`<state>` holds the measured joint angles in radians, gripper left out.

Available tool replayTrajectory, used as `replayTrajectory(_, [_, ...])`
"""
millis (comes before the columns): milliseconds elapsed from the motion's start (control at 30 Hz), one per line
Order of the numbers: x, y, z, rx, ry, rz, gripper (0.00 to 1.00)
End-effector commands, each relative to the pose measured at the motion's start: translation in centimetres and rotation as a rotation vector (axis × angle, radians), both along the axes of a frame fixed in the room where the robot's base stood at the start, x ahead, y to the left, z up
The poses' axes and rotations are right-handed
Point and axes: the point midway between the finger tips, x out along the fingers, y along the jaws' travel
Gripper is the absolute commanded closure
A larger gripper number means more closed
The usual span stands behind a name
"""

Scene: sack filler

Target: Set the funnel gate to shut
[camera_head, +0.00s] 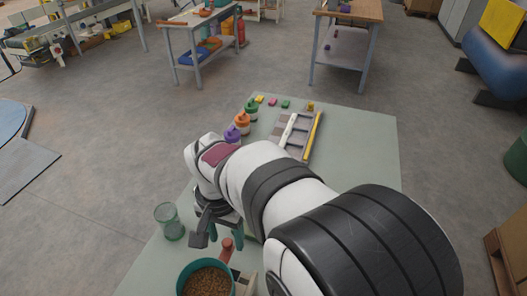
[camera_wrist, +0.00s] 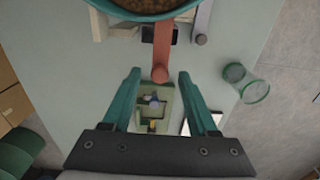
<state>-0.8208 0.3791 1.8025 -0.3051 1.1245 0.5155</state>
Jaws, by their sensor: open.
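The funnel (camera_head: 181,282) is a teal-rimmed bowl full of brown grain at the table's front edge. Its rim also shows at the top of the wrist view (camera_wrist: 115,12). A red-brown lever (camera_wrist: 162,45), which looks like the gate handle, sticks out from under the funnel towards my gripper. It also shows in the head view (camera_head: 227,245). My gripper (camera_wrist: 158,76) is open and empty, with the lever's rounded end between its teal fingertips in the picture. I cannot tell whether they are level with it. The gate itself is hidden under the funnel.
A clear green glass (camera_head: 168,222) stands left of my gripper; it shows at right in the wrist view (camera_wrist: 246,82). A green tray-like item (camera_wrist: 152,105) lies below my fingers. Several colored jars (camera_head: 242,120) and a rack (camera_head: 297,132) stand farther back. The table's left edge is close.

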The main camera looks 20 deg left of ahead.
Motion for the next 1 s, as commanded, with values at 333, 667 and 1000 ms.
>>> replayTrajectory(333, [0.00,-0.01,-0.04,0.000,0.000,0.000,0.62])
replayTrajectory(667, [0.00,0.00,-0.01,0.000,0.000,0.000,1.00])
replayTrajectory(1000, [0.01,0.00,0.01,0.000,0.000,0.000,1.00])
